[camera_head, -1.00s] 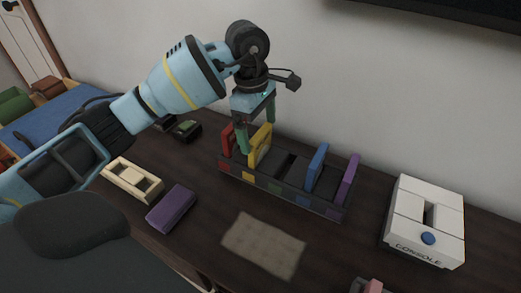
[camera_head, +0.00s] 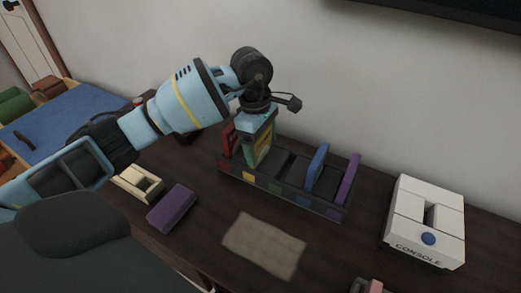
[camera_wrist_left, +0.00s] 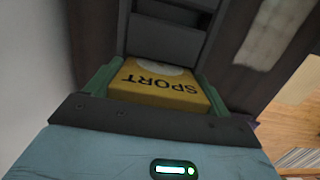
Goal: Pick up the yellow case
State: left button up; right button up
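The yellow case (camera_head: 264,150) stands upright in the left part of a dark rack (camera_head: 232,177), just right of a red case (camera_head: 228,140). My left gripper (camera_head: 257,148) is lowered over the yellow case, one green finger along each side edge. In the left wrist view the yellow case (camera_wrist_left: 160,84), with the word SPORT on it, fills the space between the fingers (camera_wrist_left: 158,85). I cannot tell whether the fingers press on it. The case's lower part is hidden in the rack. My right gripper is not in view.
A blue case (camera_head: 317,167) and a purple case (camera_head: 348,178) stand farther right in the rack. A white console (camera_head: 425,215) is at the right. A cloth (camera_head: 263,246), a purple block (camera_head: 172,208) and a cream frame (camera_head: 138,183) lie in front. The wall is close behind.

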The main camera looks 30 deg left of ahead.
pick_arm(q)
jog(key=shift+c, duration=1.4)
jog(key=shift+r, duration=0.1)
notch_tip(320, 180, up, 10)
jog(key=shift+f, duration=0.1)
